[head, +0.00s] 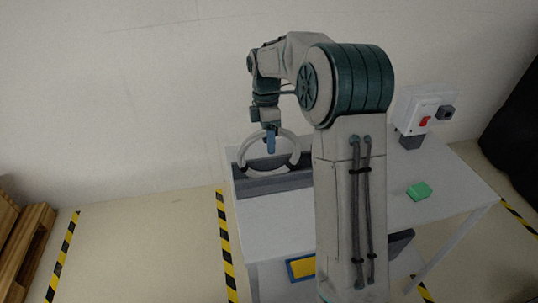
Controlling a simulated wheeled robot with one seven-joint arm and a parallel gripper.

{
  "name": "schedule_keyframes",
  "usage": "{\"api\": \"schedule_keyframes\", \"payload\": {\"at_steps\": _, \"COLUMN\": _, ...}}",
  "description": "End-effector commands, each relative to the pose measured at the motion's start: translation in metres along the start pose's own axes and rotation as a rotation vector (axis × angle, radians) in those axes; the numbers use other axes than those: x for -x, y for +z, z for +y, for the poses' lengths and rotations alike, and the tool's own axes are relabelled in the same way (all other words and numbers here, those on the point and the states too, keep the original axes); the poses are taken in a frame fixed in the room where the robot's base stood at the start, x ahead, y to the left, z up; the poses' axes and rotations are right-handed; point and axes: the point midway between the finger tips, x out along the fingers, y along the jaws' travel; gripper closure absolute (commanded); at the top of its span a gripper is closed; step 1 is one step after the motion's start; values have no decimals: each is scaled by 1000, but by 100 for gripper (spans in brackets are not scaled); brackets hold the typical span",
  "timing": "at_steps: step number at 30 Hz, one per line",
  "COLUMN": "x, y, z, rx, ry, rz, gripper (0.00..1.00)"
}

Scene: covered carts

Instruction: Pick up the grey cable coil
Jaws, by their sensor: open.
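The white table (400,215) also carries a green block (419,191) and a white box with a red switch (424,118) at the right. A blue-and-yellow item (302,268) lies below the tabletop. A wooden pallet (32,240) stands left; the wall is close behind.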

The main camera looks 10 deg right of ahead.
Motion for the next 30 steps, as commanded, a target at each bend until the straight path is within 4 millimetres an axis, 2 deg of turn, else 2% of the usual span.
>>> {"api": "schedule_keyframes", "payload": {"at_steps": 8, "x": -4, "y": 0, "z": 0, "rx": 0, "ry": 1, "rz": 0, "gripper": 52}}
{"api": "schedule_keyframes", "payload": {"at_steps": 13, "x": -4, "y": 0, "z": 0, "rx": 0, "ry": 1, "rz": 0, "gripper": 96}}
{"api": "schedule_keyframes", "payload": {"at_steps": 14, "x": -4, "y": 0, "z": 0, "rx": 0, "ry": 1, "rz": 0, "gripper": 100}}
{"api": "schedule_keyframes", "payload": {"at_steps": 24, "x": -1, "y": 0, "z": 0, "rx": 0, "ry": 3, "rz": 0, "gripper": 100}}
{"api": "schedule_keyframes", "payload": {"at_steps": 26, "x": 4, "y": 0, "z": -1, "rx": 0, "ry": 4, "rz": 0, "gripper": 100}}
{"api": "schedule_keyframes", "payload": {"at_steps": 30, "x": 27, "y": 0, "z": -5, "rx": 0, "ry": 7, "rz": 1, "gripper": 100}}
